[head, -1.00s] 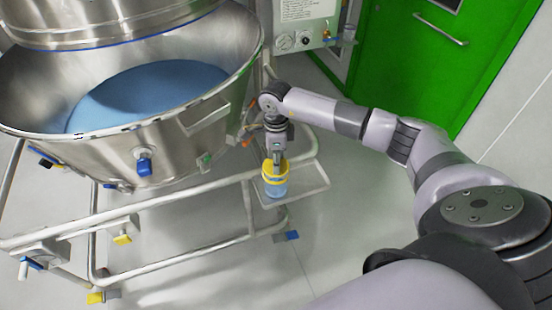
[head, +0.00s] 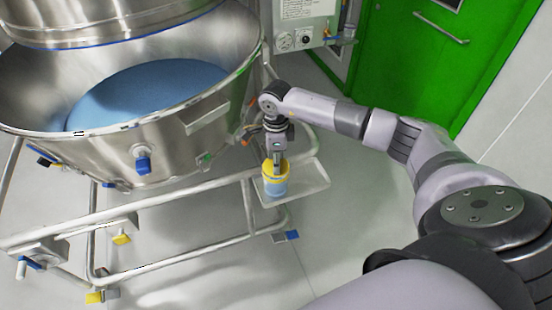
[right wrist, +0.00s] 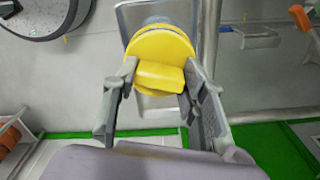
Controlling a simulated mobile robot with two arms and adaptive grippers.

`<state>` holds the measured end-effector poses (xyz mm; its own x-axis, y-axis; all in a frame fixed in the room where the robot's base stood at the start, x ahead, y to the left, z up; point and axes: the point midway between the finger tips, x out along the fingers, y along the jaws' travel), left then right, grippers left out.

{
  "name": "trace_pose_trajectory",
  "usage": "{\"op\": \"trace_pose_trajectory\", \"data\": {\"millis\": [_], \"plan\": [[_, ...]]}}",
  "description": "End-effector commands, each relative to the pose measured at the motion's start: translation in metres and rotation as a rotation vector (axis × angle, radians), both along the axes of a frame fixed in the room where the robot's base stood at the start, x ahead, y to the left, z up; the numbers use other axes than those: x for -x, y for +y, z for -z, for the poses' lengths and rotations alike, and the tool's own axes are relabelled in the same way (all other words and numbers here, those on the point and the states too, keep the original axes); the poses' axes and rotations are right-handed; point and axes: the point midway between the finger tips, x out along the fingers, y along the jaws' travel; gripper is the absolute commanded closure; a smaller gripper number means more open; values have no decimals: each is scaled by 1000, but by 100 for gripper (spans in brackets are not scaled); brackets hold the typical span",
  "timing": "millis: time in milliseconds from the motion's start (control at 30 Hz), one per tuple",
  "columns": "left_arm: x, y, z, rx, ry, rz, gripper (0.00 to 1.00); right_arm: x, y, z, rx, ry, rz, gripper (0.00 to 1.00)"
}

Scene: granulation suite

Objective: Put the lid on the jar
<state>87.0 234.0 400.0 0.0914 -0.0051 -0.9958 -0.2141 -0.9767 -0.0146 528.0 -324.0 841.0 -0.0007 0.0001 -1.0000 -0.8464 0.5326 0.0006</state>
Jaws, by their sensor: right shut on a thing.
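The jar (head: 275,188) is a small blue-tinted container standing on the small metal shelf (head: 312,183) beside the large steel bowl. The yellow lid (head: 267,169) is at the top of the jar, under my right gripper (head: 278,160). In the right wrist view, the lid (right wrist: 160,48) is a yellow disc with a raised yellow tab between the fingers of my right gripper (right wrist: 158,85). A little of the jar (right wrist: 157,20) shows behind the lid. I cannot tell whether the lid is fully seated. My left gripper is out of view.
The large steel bowl (head: 110,155) with blue powder fills the left. Its tubular frame (head: 190,192) runs beside the shelf. A control box (head: 300,25) stands behind, with a green door (head: 420,60) at the back right. The floor in front is clear.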

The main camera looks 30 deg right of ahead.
Motion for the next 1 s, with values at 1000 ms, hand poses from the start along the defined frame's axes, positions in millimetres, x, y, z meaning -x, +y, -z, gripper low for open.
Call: {"op": "trace_pose_trajectory", "data": {"millis": [1000], "plan": [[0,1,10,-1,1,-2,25,0,0,12,0,0,0,47]]}}
